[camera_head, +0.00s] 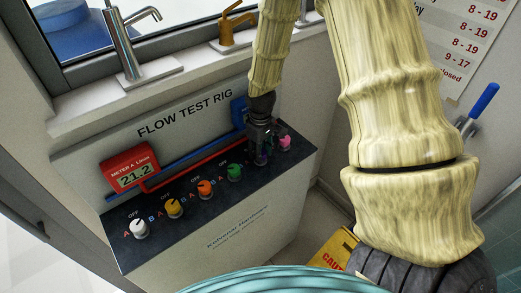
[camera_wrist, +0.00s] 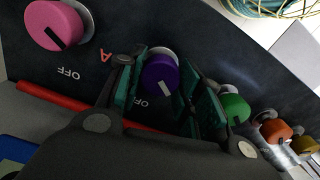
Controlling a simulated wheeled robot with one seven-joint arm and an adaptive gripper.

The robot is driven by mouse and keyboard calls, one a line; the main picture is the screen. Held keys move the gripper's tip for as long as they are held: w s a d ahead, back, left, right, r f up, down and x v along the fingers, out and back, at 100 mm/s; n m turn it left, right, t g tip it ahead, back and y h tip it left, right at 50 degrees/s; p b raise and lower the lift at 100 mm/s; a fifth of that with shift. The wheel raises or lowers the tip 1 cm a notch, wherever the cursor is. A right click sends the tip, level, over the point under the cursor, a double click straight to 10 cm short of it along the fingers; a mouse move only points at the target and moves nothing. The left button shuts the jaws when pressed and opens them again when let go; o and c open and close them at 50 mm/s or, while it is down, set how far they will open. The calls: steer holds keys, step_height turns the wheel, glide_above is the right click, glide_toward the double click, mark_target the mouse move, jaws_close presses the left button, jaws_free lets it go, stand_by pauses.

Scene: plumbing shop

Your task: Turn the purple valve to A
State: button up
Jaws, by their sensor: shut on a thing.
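The purple valve (camera_wrist: 160,75) is a round knob with a pale pointer mark. In the wrist view the mark points down and slightly right, near the OFF label. My gripper (camera_wrist: 166,86) is shut on this knob, with green-padded fingers on its left and right. The A for this knob cannot be seen; a red A shows between it and the pink knob. In the head view my gripper (camera_head: 263,144) reaches down over the panel's right part and mostly covers the purple valve (camera_head: 261,159).
A pink knob (camera_head: 285,142) stands close on one side and a green knob (camera_head: 235,172) on the other. Orange (camera_head: 205,187), yellow (camera_head: 173,207) and white (camera_head: 140,228) knobs continue the row. A red meter (camera_head: 130,170) reads 21.2. Red and blue pipes run behind the knobs.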

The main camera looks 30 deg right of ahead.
steer(key=shift+w+n, duration=0.1)
steer(key=shift+n, duration=0.3)
steer(key=o, duration=1)
steer(key=shift+o, duration=0.2)
step_height(320, 180, up, 12)
stand_by(0.8)
